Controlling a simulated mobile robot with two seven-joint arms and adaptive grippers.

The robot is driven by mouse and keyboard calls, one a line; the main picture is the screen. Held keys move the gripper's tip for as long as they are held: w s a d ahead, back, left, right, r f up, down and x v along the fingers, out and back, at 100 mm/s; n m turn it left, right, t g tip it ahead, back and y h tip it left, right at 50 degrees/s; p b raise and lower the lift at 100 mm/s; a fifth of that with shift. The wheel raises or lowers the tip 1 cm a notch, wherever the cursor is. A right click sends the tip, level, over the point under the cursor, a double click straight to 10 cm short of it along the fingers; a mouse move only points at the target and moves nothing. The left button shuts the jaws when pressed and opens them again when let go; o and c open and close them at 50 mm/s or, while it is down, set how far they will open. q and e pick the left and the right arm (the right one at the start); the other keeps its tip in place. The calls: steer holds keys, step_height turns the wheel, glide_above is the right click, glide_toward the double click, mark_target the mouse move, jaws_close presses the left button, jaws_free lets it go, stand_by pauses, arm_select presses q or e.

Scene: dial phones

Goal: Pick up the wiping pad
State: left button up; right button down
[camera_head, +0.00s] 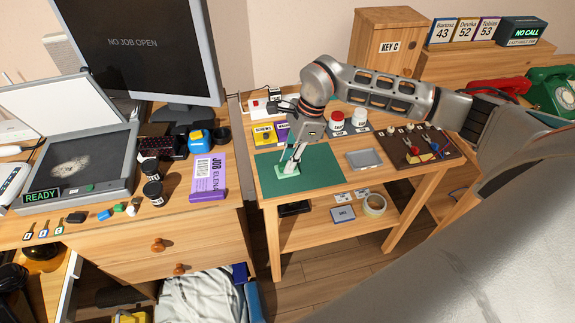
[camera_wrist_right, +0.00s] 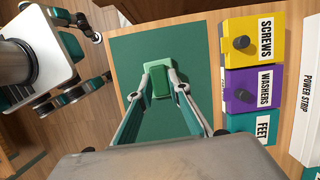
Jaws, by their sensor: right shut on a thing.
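The wiping pad, a small light-green block (camera_wrist_right: 158,78), is between the fingertips of my right gripper (camera_wrist_right: 162,82) in the right wrist view. It also shows in the head view (camera_head: 287,170), low over the dark green mat (camera_head: 320,183) on the small wooden table. My right gripper (camera_head: 291,163) points down and is shut on the pad. I cannot tell whether the pad still touches the mat.
Screws, washers and feet boxes (camera_wrist_right: 252,40) stand behind the mat. A grey tray (camera_head: 364,159) and a dark board with wired knobs (camera_head: 420,148) are to the right. The desk with a monitor (camera_head: 140,45) is to the left, across a narrow gap.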

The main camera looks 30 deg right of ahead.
step_height(320, 180, up, 20)
steer(key=p, duration=0.1)
stand_by(0.5)
steer(key=c, duration=2.5)
jaws_free()
steer(key=shift+c, duration=0.2)
jaws_close()
